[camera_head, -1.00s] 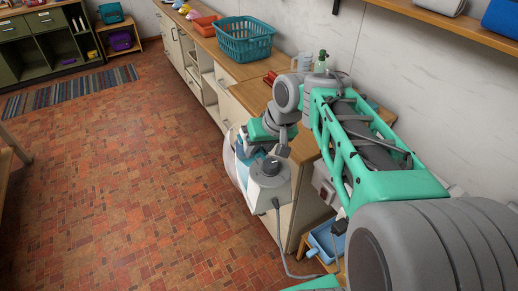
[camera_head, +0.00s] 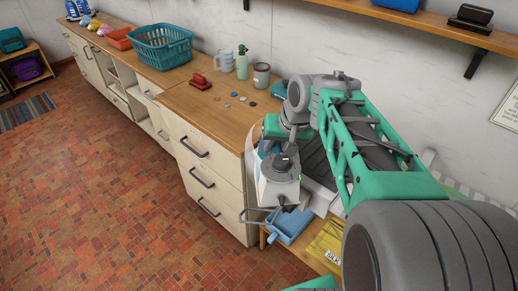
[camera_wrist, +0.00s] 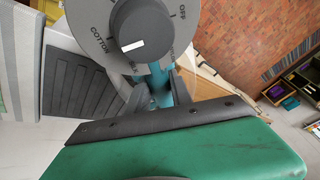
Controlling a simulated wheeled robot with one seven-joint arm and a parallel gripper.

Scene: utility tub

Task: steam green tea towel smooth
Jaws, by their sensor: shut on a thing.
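My gripper (camera_head: 288,138) is shut on a steam iron, a pale grey and white appliance with a dark dial (camera_head: 281,163). In the wrist view the dial (camera_wrist: 140,28) shows the words COTTON and OFF, and a teal part of the iron (camera_wrist: 159,88) sits between my dark fingers. The iron is held in the air beside a grey tub with a dark ribbed panel (camera_wrist: 75,88), which also shows partly behind my arm (camera_head: 318,163). The iron's soleplate is hidden. I cannot make out a green tea towel; my arm covers part of the scene.
A blue container (camera_head: 290,226) and yellow packet (camera_head: 326,242) lie low ahead. The brick floor at left is clear.

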